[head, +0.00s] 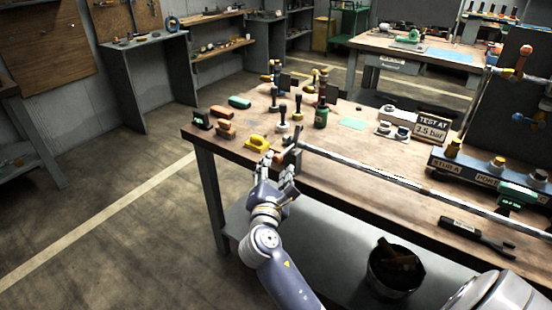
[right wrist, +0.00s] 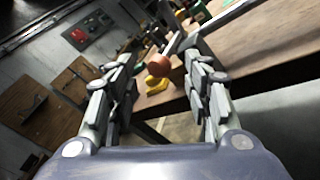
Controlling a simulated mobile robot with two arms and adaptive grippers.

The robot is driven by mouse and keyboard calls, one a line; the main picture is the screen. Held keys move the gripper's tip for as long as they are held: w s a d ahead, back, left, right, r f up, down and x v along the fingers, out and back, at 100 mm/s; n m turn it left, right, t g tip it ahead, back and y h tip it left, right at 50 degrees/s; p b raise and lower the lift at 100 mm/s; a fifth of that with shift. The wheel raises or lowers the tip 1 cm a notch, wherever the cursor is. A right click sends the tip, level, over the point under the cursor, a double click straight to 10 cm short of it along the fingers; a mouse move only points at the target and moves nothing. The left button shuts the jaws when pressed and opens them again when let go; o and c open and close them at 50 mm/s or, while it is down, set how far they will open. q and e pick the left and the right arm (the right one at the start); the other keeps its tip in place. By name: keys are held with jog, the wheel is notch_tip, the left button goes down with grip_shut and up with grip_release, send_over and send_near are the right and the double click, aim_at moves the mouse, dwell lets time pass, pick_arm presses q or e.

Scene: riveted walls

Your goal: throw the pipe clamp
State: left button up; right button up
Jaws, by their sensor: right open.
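A long pale pipe (head: 380,170) lies along the front of the workbench, with a dark clamp head (head: 291,157) at its left end near the bench corner. I take this to be the pipe clamp. An orange ball knob (head: 278,158) sits beside the head; it also shows in the right wrist view (right wrist: 158,63). My right gripper (head: 277,167) is open at the bench's front edge, close to the knob. In the right wrist view its fingers (right wrist: 160,80) are spread with the knob between and beyond their tips; I cannot tell whether they touch it. My left gripper is not in view.
A yellow object (head: 257,142) lies just behind the gripper. Several dark-handled tools stand farther back around a green cylinder (head: 321,118). A fork-ended dark tool (head: 475,234) lies at the front right. A dark bucket (head: 395,268) stands on the lower shelf. Floor at left is clear.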

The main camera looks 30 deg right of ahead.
aim_at(277, 162)
jog(key=shift+x, duration=2.35)
jog(key=shift+c, duration=0.2)
grip_shut()
